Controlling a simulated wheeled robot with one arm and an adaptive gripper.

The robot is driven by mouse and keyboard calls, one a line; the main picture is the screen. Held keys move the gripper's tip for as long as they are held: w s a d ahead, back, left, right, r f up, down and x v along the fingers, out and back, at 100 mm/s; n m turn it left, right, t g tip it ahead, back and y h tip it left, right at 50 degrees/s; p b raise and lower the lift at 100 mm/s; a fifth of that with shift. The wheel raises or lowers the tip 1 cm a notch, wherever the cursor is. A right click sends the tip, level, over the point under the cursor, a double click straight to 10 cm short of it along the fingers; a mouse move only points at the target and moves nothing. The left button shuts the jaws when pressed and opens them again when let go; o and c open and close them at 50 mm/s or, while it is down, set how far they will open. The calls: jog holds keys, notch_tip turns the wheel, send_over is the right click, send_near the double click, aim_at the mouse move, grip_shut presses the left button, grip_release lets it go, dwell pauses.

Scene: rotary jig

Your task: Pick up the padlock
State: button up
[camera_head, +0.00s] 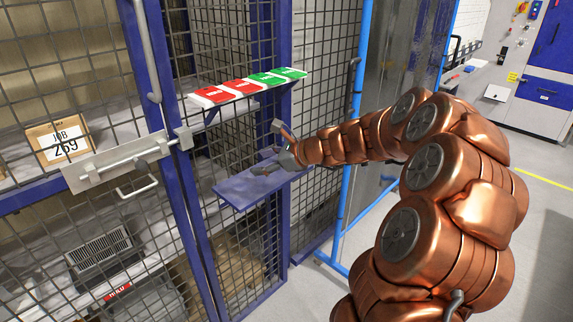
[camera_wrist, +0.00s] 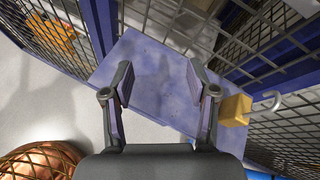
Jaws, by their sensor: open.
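The padlock (camera_wrist: 236,110) shows in the wrist view as a brass-yellow block with a grey hooked shackle pointing right. It is at the right, just outside my gripper's right finger and partly behind it, near the edge of the blue shelf (camera_wrist: 158,55). I cannot tell whether it touches the finger or rests on the shelf. My gripper (camera_wrist: 160,80) is open, with nothing between its fingers and the bare shelf beyond them. In the head view my gripper (camera_head: 267,150) is over the blue shelf (camera_head: 240,192) by the mesh cage. I cannot make out the padlock there.
A rack with red and green cards (camera_head: 248,88) is just above the shelf. A sliding bolt (camera_head: 120,163) crosses the mesh door at the left. Blue posts and mesh stand close around the shelf. Open grey floor (camera_head: 520,220) lies to the right.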

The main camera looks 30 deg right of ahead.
jog(key=w+d+f+m+t+h+b, duration=0.1)
jog(key=d+f+m+h, duration=0.1)
jog(key=d+m, duration=0.35)
jog(key=w+d+f+m+t+h, duration=0.1)
jog(key=d+f+m, duration=0.1)
jog(key=d, duration=0.7)
jog(key=x, duration=0.6)
jog(key=shift+s+a+f, duration=0.15)
jog(key=shift+f, duration=0.2)
jog(key=shift+w+a+f, duration=0.1)
jog(key=shift+w+f, duration=0.1)
jog(key=shift+w, duration=0.4)
grip_shut()
